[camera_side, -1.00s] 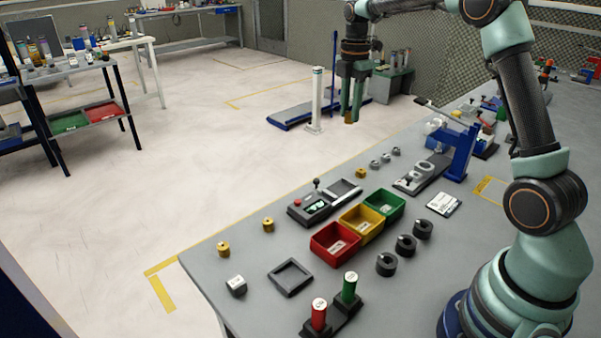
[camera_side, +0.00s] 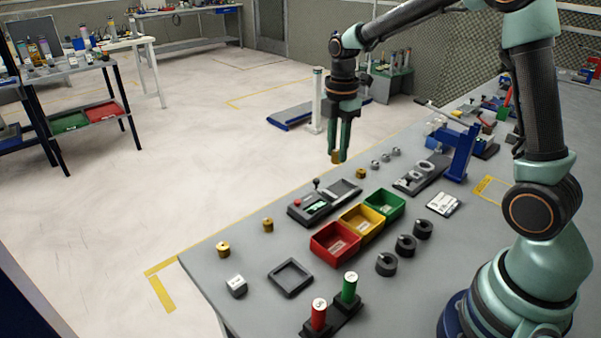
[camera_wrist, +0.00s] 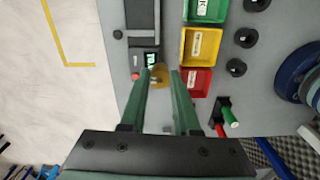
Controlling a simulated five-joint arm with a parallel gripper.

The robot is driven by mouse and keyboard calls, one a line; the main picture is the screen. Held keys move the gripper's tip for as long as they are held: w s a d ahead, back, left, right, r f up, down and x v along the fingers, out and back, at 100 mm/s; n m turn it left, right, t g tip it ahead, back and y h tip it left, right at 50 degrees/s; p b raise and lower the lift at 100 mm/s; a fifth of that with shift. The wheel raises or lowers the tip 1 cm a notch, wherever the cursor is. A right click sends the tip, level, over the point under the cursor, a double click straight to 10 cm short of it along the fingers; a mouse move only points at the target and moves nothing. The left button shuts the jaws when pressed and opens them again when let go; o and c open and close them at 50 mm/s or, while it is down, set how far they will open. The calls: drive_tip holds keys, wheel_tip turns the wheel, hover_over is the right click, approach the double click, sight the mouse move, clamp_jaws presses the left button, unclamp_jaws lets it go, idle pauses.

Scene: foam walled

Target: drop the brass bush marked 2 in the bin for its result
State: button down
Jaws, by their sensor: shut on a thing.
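A red bin (camera_side: 323,254), a yellow bin (camera_side: 371,232) and a green bin (camera_side: 396,211) stand in a row, each with a white label inside. The test device (camera_side: 298,213) has a small lit green screen (camera_side: 316,207), a red button and a short lever. Other brass bushes stand at the left (camera_side: 223,249), nearby (camera_side: 267,225) and farther back (camera_side: 361,173).
Three black rings (camera_side: 386,264) lie right of the bins. A blue press (camera_side: 460,152) stands at the back right.

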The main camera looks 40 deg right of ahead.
drive_tip(key=s+a+f, duration=0.6)
drive_tip(key=s+a, duration=0.1)
drive_tip(key=s, duration=0.2)
drive_tip(key=shift+w+a+f, duration=0.1)
drive_tip(key=shift+f, duration=2.7)
drive_tip(key=c, duration=0.6)
unclamp_jaws()
drive_tip(key=shift+o, duration=0.2)
wheel_tip(320, 180, up, 12)
drive_tip(key=shift+r, duration=0.1)
